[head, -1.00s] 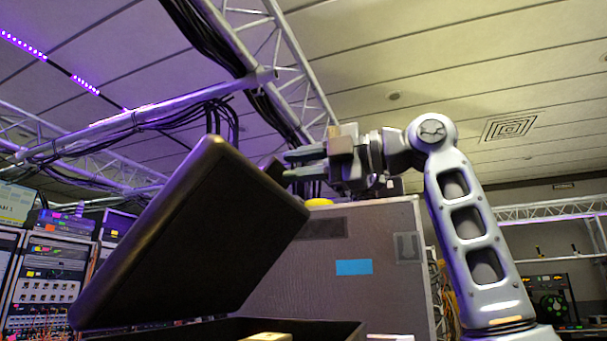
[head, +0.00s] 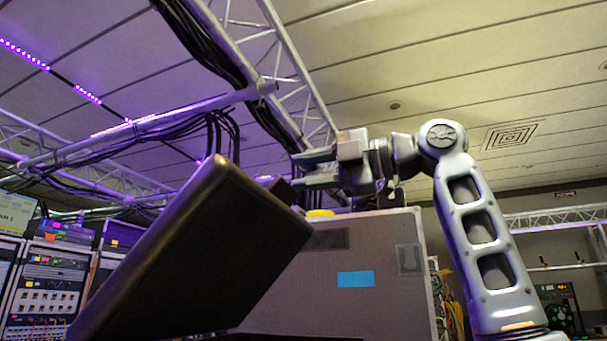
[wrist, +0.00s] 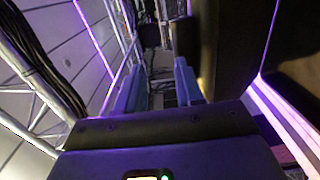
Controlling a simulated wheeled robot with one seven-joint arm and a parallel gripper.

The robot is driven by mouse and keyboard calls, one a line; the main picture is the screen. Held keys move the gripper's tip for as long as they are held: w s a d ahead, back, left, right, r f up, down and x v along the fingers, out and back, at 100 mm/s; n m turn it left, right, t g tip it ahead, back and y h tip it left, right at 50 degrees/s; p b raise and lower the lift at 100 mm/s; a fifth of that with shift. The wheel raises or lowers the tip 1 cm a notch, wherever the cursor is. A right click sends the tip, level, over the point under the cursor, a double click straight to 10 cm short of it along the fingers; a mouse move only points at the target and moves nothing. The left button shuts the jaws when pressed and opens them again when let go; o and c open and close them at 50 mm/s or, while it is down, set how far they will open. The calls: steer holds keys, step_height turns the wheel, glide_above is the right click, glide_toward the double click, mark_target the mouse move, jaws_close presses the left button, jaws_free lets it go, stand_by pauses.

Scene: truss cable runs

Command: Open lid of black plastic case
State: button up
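The black plastic case's lid (head: 205,250) stands raised and steeply tilted at the left centre of the head view. Its lower part runs out of the bottom of the frame, and the case's base is out of sight there. My gripper (head: 305,168) is beside the lid's upper right side, with its fingers pointing left. A small dark block (head: 276,188) shows between the lid and the fingertips. In the wrist view, my fingers (wrist: 157,88) are apart with nothing between them. A dark panel, apparently the lid (wrist: 230,45), runs close along the right finger; contact cannot be told.
A large grey case (head: 380,245) with a blue label stands behind the lid. A yellow object (head: 320,212) sits on its top. Equipment racks (head: 50,280) stand at the left. Metal truss (head: 250,65) with black cables crosses overhead.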

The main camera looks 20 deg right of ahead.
steer(key=s+d+r+p, duration=0.2)
steer(key=d+r+p, duration=0.1)
steer(key=r, duration=0.2)
steer(key=shift+s+d, duration=0.3)
steer(key=shift+s, duration=0.05)
stand_by(0.4)
steer(key=shift+r, duration=0.15)
steer(key=b+v, duration=0.2)
steer(key=v, duration=0.5)
steer(key=shift+s+d, duration=0.25)
steer(key=shift+d, duration=0.1)
stand_by(0.6)
